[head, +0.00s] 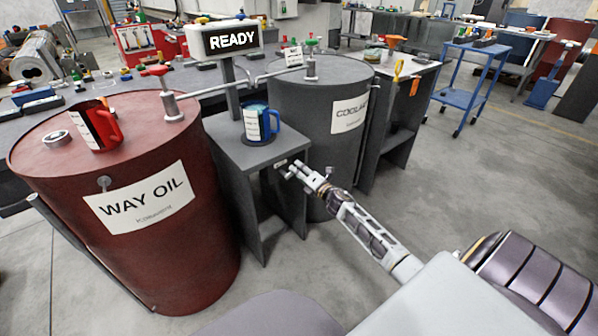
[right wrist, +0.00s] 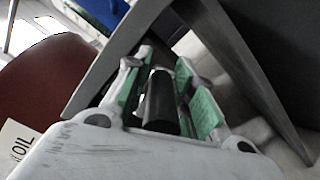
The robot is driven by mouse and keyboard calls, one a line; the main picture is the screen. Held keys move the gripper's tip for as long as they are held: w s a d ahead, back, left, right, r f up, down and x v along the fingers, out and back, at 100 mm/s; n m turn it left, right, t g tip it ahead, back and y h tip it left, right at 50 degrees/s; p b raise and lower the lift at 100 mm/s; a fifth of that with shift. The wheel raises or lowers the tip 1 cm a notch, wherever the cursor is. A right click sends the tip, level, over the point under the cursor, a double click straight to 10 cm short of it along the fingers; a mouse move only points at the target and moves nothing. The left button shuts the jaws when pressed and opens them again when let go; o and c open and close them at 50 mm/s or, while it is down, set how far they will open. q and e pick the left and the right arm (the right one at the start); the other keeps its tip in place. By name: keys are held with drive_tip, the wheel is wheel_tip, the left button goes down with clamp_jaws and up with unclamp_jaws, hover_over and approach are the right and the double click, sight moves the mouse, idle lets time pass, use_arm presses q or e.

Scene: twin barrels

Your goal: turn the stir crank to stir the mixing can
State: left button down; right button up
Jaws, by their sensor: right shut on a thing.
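The mixing can (head: 257,121), blue with a white label, stands upright on a dark grey stand (head: 225,142) between the two barrels. My right gripper (head: 289,170) reaches the front right edge of the stand, below the can. In the right wrist view its green-padded fingers (right wrist: 166,88) are shut on a dark cylinder, the stir crank's handle (right wrist: 160,104). The rest of the crank is hidden or too small to make out. The can's inside is too small to judge. My left gripper is not in view.
The red WAY OIL barrel (head: 165,235) stands left of the stand, with a red jug (head: 97,127) on top. The grey COOLANT barrel (head: 300,95) stands behind right. A READY sign (head: 224,40) rises behind the can. Floor to the right is open, before a blue cart (head: 465,75).

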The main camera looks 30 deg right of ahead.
drive_tip(key=shift+s+a+f, duration=0.1)
drive_tip(key=shift+s+f, duration=0.05)
drive_tip(key=shift+f, duration=0.5)
drive_tip(key=o, duration=0.9)
drive_tip(key=shift+r, duration=0.3)
drive_tip(key=shift+s+d, duration=0.2)
drive_tip(key=shift+s, duration=1.75)
drive_tip(key=shift+s+d, duration=0.2)
drive_tip(key=shift+s, duration=1.75)
drive_tip(key=shift+s+d, duration=0.2)
drive_tip(key=shift+s, duration=1.75)
